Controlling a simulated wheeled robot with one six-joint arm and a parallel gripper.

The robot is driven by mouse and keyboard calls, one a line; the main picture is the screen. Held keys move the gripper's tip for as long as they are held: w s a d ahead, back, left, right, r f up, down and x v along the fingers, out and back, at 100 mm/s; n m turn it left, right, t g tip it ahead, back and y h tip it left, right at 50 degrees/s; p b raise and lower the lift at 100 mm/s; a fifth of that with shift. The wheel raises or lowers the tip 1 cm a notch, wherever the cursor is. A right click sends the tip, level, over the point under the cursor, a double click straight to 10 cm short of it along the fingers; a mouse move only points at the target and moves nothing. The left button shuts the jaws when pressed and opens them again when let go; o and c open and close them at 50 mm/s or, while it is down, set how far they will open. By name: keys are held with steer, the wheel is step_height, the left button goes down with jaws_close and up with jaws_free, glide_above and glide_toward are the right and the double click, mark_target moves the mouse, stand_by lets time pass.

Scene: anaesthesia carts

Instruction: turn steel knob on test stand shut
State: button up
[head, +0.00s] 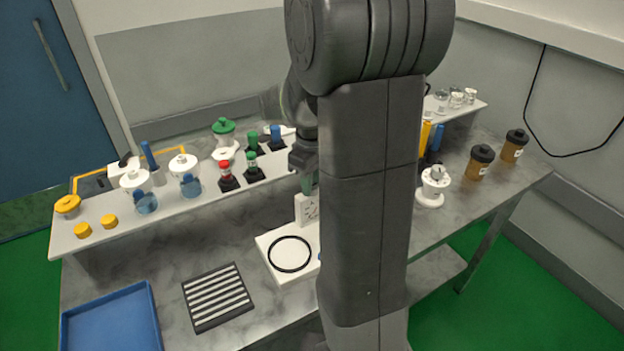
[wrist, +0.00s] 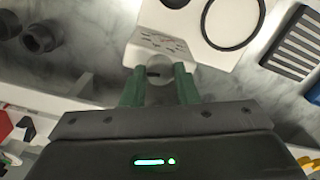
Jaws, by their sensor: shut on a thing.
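The test stand (head: 268,245) is a white base with a black ring on it and a small upright white panel with printed marks at its back. In the wrist view the panel (wrist: 165,45) faces my gripper. My gripper (wrist: 159,82) has green fingers on either side of the round steel knob (wrist: 160,70), shut on it. The knob has a dark slot-like mark, and my fingers hide its sides. In the head view my gripper (head: 307,182) is just above the panel, and my arm hides the stand's right side; the knob cannot be made out there.
A black striped rack (head: 217,296) and a blue tray (head: 112,322) lie left of the stand. A raised shelf (head: 110,232) behind holds jars, yellow caps and small coloured bottles. Brown jars (head: 481,162) stand at the right. Bare bench lies around the stand's left side.

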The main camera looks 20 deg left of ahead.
steer(key=shift+m, duration=1.1)
steer(key=o, duration=1)
steer(key=shift+r, duration=0.15)
step_height(320, 180, up, 14)
steer(key=shift+f, duration=0.2)
